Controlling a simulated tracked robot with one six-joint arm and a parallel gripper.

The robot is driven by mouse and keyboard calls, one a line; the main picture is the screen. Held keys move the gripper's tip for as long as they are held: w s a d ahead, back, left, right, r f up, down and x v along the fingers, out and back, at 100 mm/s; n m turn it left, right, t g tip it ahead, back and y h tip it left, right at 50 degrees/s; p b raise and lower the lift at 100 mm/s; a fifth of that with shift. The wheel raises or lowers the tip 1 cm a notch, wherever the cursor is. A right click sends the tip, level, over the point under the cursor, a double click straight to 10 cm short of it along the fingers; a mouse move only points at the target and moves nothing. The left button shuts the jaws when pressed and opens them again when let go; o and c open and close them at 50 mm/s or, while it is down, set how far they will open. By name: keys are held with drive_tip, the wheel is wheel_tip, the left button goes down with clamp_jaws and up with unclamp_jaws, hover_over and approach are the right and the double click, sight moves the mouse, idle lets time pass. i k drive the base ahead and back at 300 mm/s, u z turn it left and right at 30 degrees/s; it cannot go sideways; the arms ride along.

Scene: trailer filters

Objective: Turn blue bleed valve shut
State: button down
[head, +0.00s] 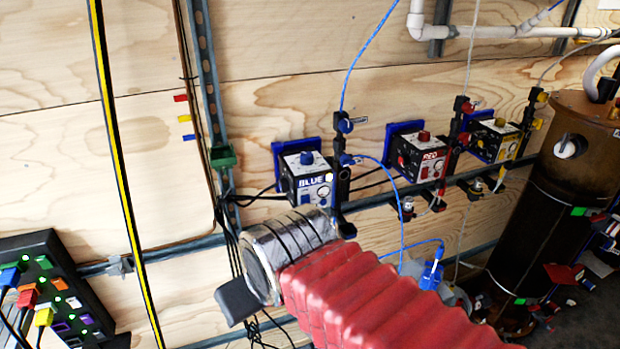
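A blue control box (306,178) marked BLUE is mounted on the plywood wall near the middle of the head view. Just right of it, a dark vertical fitting carries a blue valve knob (345,124) above and another blue valve (347,160) below; I cannot tell which is the bleed valve or how either is turned. My arm, in a red ribbed sleeve with a silver cuff, reaches in from the lower right. A dark part of my gripper (239,300) shows at the cuff's lower left, below the blue box. The fingertips are not clearly visible.
Boxes marked RED (424,156) and yellow (496,138) continue to the right, with similar fittings. A brown tank (545,210) stands at the far right. A black connector panel (55,290) is at lower left. Blue tubes and black cables hang near the valves.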

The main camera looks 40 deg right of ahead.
sight(346, 160)
drive_tip(key=k, duration=0.5)
drive_tip(key=z, duration=0.7)
drive_tip(key=i, duration=0.55)
drive_tip(key=z, duration=0.35)
